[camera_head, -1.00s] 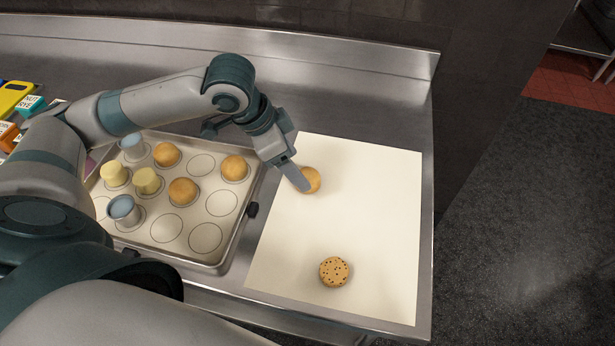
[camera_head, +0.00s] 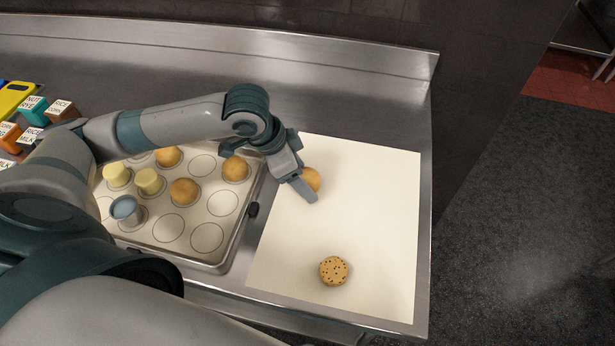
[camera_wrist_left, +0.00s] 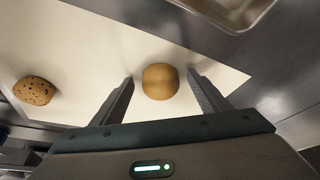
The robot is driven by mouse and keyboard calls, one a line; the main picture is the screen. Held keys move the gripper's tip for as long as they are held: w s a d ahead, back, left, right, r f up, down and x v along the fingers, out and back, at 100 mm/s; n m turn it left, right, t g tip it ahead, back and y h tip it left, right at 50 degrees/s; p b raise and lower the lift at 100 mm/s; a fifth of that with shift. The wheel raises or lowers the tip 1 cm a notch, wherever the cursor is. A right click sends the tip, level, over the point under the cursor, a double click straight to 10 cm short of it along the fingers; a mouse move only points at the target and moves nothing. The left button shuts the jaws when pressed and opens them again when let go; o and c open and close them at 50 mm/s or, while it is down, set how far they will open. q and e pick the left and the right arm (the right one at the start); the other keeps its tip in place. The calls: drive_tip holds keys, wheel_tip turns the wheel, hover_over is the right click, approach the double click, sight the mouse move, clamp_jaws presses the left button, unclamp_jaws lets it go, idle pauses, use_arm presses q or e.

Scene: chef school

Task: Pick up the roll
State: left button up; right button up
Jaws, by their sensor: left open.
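A plain golden-brown roll (camera_head: 313,178) lies on the upper left part of the cream sheet (camera_head: 375,235), partly hidden behind my gripper in the head view. My left gripper (camera_head: 305,190) is over the sheet at the roll. In the left wrist view the roll (camera_wrist_left: 160,81) shows between the two open fingers (camera_wrist_left: 165,85), with a gap on each side. Other rolls (camera_head: 184,191) sit on the tray.
Labelled boxes (camera_head: 61,109) stand at far left.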

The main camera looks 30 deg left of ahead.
drive_tip(key=shift+d, duration=0.25)
use_arm(q)
drive_tip(key=c, duration=1.1)
drive_tip(key=shift+c, duration=0.2)
use_arm(e)
drive_tip(key=shift+d, duration=0.1)
use_arm(q)
drive_tip(key=shift+r, duration=0.1)
